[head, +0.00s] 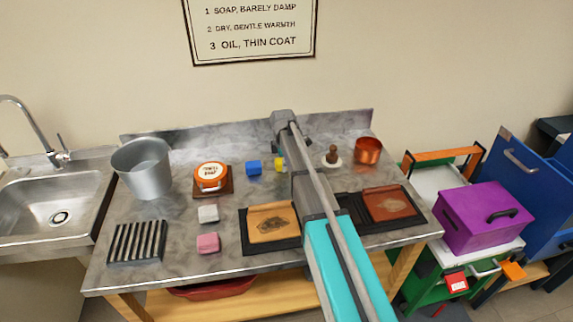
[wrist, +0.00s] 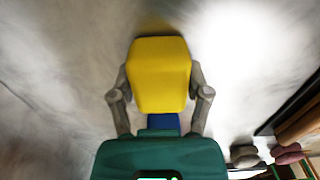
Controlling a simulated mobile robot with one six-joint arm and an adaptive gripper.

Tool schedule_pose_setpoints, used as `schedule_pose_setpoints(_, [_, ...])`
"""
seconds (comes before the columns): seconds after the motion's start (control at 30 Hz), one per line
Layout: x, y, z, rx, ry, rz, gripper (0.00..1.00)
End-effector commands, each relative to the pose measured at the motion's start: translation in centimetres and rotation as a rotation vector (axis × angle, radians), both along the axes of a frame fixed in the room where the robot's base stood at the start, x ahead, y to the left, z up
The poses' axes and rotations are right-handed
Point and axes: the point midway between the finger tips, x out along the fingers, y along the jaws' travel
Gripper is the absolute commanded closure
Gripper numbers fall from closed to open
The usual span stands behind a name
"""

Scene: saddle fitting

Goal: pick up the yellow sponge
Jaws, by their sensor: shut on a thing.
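The yellow sponge (wrist: 160,72) is between the two fingers of my gripper (wrist: 160,84) in the wrist view, with a grey finger against each side. My gripper is shut on it. In the head view only a small part of the yellow sponge (head: 279,164) shows at the left edge of my arm, right of the blue sponge (head: 254,168). My arm hides the rest of it and most of the gripper there. I cannot tell whether the sponge touches the counter.
On the grey counter (head: 180,237) stand a metal bucket (head: 142,170), an orange tin (head: 211,174), a white block (head: 208,214), a pink block (head: 208,243), a black rack (head: 137,242) and a copper pot (head: 368,151). Leather pieces (head: 272,223) lie in front. A purple box (head: 485,218) is at right.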

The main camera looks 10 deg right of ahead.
Motion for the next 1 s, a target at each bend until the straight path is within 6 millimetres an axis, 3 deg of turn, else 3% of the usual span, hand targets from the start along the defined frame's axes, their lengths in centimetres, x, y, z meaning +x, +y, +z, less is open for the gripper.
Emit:
schedule_pose_setpoints(0.47, [0.0,0.0,0.8,0.000,0.000,0.000,0.77])
schedule_pose_setpoints(0.8, [0.0,0.0,3.5,0.000,0.000,0.000,0.77])
schedule_pose_setpoints(1.0, [-2.1,0.2,5.8,0.000,0.000,0.000,0.77])
